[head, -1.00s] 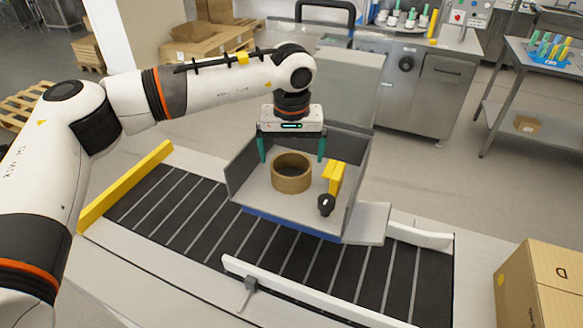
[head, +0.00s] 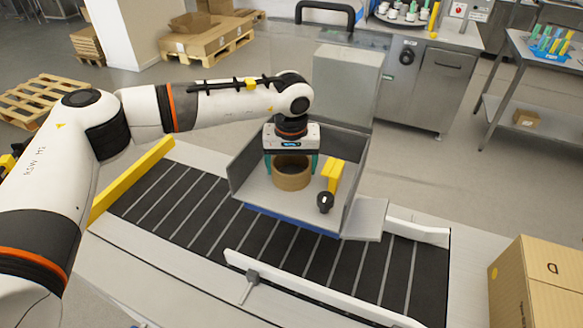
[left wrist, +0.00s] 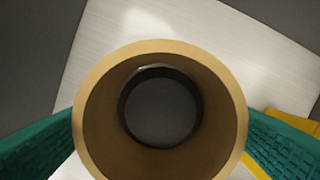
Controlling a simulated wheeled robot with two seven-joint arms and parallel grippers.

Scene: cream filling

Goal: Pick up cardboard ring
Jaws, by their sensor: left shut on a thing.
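The cardboard ring (head: 291,180) is a tan, short, wide tube standing upright on the floor of an open grey metal tray (head: 262,202). My left gripper (head: 291,168) reaches down over it from above, with its green fingers on the ring's left and right sides, shut on it. In the left wrist view, the ring (left wrist: 88,120) is seen from above, between the two green fingers. A dark round shape shows inside its opening. My right gripper is not in view.
A yellow bracket (head: 333,176) and a black knob (head: 325,202) stand right of the ring. The tray sits over a dark slatted conveyor (head: 180,210) with a white rail (head: 310,290). A cardboard box (head: 540,285) is at the lower right.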

